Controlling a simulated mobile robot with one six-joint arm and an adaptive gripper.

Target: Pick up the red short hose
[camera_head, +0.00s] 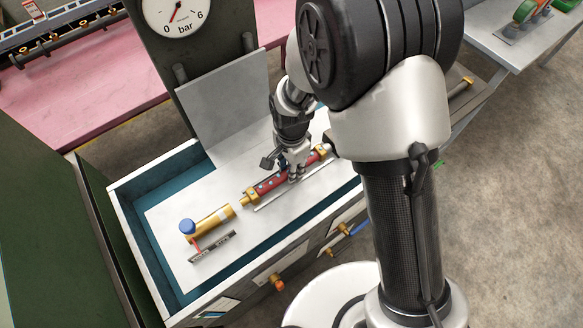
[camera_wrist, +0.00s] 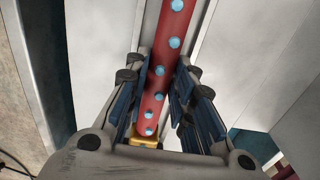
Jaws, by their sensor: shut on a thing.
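The red short hose (camera_head: 269,184) has light blue dots and brass-coloured end fittings. It lies along the white bench top in the head view. In the wrist view the hose (camera_wrist: 168,48) runs up from between the fingers, with a brass fitting (camera_wrist: 147,142) at its lower end. My gripper (camera_head: 293,172) is over the hose, right of its middle, with fingers on both sides. In the wrist view my gripper (camera_wrist: 166,92) is shut on the hose. My fingers hide part of the hose. I cannot tell whether it is clear of the bench top.
A brass cylinder with a blue knob (camera_head: 187,227) and a red lever lies left of the hose. A dark labelled strip (camera_head: 212,247) is below it. A grey upright panel (camera_head: 228,105) and a pressure gauge (camera_head: 177,14) stand behind. The white bench top (camera_head: 165,222) has free room.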

